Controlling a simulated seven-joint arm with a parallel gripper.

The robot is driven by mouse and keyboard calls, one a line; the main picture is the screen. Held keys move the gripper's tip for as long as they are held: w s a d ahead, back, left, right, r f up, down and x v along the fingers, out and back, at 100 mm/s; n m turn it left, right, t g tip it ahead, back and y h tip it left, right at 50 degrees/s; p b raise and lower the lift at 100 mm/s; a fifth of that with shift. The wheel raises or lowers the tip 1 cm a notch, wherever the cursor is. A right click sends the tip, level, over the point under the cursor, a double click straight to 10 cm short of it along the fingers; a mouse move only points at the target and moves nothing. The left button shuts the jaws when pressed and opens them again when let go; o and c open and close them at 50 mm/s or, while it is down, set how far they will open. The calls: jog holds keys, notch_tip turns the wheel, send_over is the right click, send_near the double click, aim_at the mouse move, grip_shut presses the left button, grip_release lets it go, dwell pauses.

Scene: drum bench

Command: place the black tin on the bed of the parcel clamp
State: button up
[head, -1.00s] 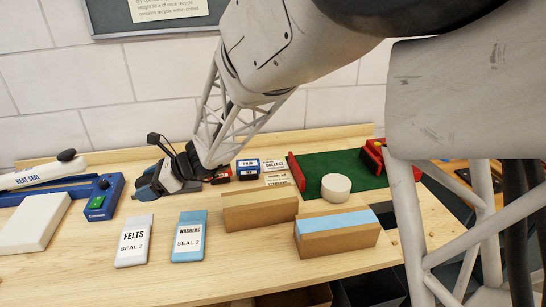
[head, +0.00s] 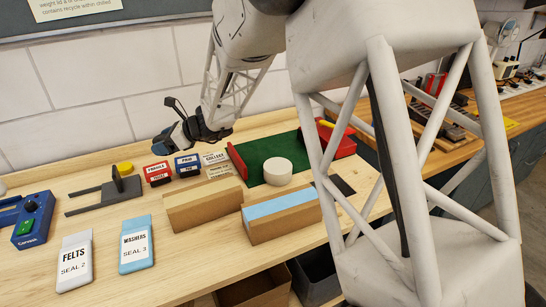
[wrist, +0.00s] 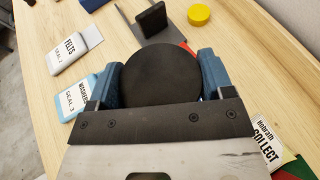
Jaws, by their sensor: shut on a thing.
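My gripper (wrist: 160,80) is shut on the black tin (wrist: 160,75), a dark round disc between the blue fingers in the wrist view. In the head view my gripper (head: 178,138) is up at the back of the bench, above the small labelled boxes; I cannot make out the tin there. The parcel clamp has a green bed (head: 258,150), with a red jaw (head: 237,162) on its left and a red block (head: 340,142) on its right. My gripper is left of the clamp. My arm hides part of its right side.
A white round thing (head: 278,171) appears to stand on the green bed's front part. Cardboard boxes (head: 204,205) and (head: 282,214) stand in front. Small labelled boxes (head: 187,165) are left of the clamp. A dark forked stand (head: 103,193) and yellow disc (head: 124,167) lie farther left.

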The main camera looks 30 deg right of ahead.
jog(key=w+d+m+t+h, duration=0.1)
jog(key=w+d+m+t, duration=0.15)
jog(key=d, duration=0.75)
jog(key=w+d+m+t+h, duration=0.1)
jog(key=w+d, duration=0.2)
jog(key=d, duration=0.6)
jog(key=m+t+h, duration=0.2)
jog(key=m+h, duration=0.1)
send_over(273, 149)
notch_tip(273, 149, down, 5)
jog(key=shift+f, duration=0.15)
jog(key=shift+f, duration=0.1)
jog(key=shift+f, duration=3.05)
jog(key=shift+f, duration=1.85)
jog(key=shift+f, duration=0.15)
